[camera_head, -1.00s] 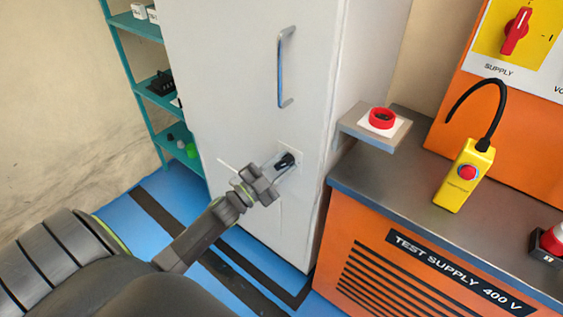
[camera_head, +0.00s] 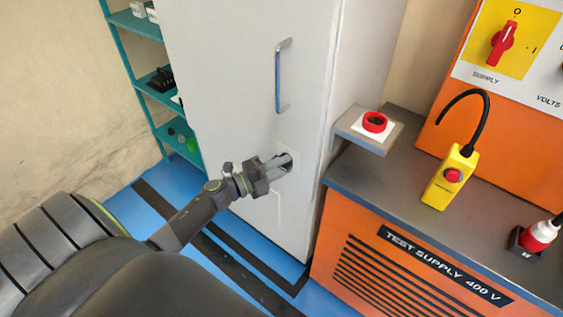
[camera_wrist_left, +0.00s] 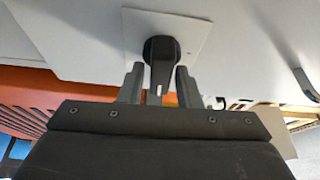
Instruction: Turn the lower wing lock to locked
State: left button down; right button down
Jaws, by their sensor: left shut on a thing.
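The lower wing lock (camera_wrist_left: 160,48) is a black knob with a wing handle and a small white mark. It sits on a pale square plate (camera_wrist_left: 190,32) on the white cabinet door (camera_head: 232,90). My left gripper (camera_head: 280,163) is at the lock, low on the door. In the left wrist view its two grey fingers (camera_wrist_left: 160,82) stand on either side of the wing, shut on it. In the head view the gripper hides most of the lock. My right gripper is not in view.
A metal door handle (camera_head: 281,75) is above the lock. An orange test supply bench (camera_head: 400,262) stands right of the cabinet, with a small shelf bearing a red ring button (camera_head: 375,121) and a yellow pendant (camera_head: 441,184). A teal shelf (camera_head: 140,65) is at the left.

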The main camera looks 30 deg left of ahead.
pick_arm(q)
jog(key=shift+a, duration=0.1)
jog(key=shift+f+m, duration=0.1)
jog(key=shift+m, duration=0.3)
jog(key=c, duration=1.5)
grip_release()
jog(key=shift+o, duration=0.9)
jog(key=shift+a, duration=0.1)
jog(key=shift+s, duration=0.1)
